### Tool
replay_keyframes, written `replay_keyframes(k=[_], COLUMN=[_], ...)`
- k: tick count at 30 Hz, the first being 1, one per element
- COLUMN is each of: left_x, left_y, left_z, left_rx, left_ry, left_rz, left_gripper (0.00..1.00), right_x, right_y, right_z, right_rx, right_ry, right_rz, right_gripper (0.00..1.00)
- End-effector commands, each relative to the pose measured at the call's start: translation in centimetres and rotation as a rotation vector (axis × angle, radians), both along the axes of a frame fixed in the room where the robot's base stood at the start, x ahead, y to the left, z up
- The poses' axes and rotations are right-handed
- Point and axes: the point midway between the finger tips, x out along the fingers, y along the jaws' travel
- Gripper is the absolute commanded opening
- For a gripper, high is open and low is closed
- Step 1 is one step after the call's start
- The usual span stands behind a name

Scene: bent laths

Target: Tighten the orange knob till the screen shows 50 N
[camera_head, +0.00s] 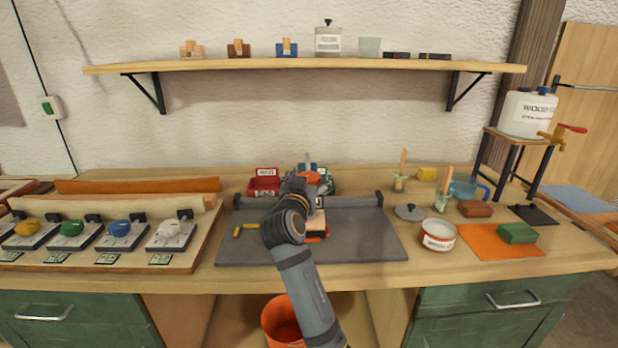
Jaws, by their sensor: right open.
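An orange part (310,178) shows beside my right gripper (313,170); I cannot tell whether it is the orange knob. My right arm comes up from the bottom centre, and its wrist hides much of this spot. The right gripper is open; whether it touches the part is unclear. At the left stands a row of devices with yellow-orange (27,227), green (73,228), blue (120,227) and white (170,229) tops. Small screens (160,259) lie in front of them, too small to read. My left gripper is not in view.
A grey mat (365,238) lies under my right arm, with yellow pieces (238,231) at its left. A red box (264,184) stands behind. A white tin (438,236) and a green block (516,233) are at the right. A shelf (300,66) hangs above.

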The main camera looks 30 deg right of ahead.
Motion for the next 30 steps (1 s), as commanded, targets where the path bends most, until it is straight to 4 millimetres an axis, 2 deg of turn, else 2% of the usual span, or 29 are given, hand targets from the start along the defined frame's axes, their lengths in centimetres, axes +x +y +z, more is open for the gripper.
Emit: replay_keyframes(k=[5,8,15,21,30], left_x=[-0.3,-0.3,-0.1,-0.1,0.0], left_y=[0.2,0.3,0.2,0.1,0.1], left_z=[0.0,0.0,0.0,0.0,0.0], left_rx=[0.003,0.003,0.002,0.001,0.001], left_ry=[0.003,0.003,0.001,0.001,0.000], left_rz=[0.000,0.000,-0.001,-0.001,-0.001], left_gripper=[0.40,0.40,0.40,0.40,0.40], right_x=[0.0,0.0,0.0,0.0,0.0], right_y=[0.0,0.0,0.0,0.0,0.0], right_z=[0.0,0.9,6.1,9.3,10.0], right_rx=[0.000,0.001,0.001,0.000,0.000], right_ry=[0.000,-0.004,-0.006,-0.003,0.000], right_rz=[0.000,0.001,0.000,0.000,0.000], right_gripper=[0.76,0.76,0.76,0.76,0.76])
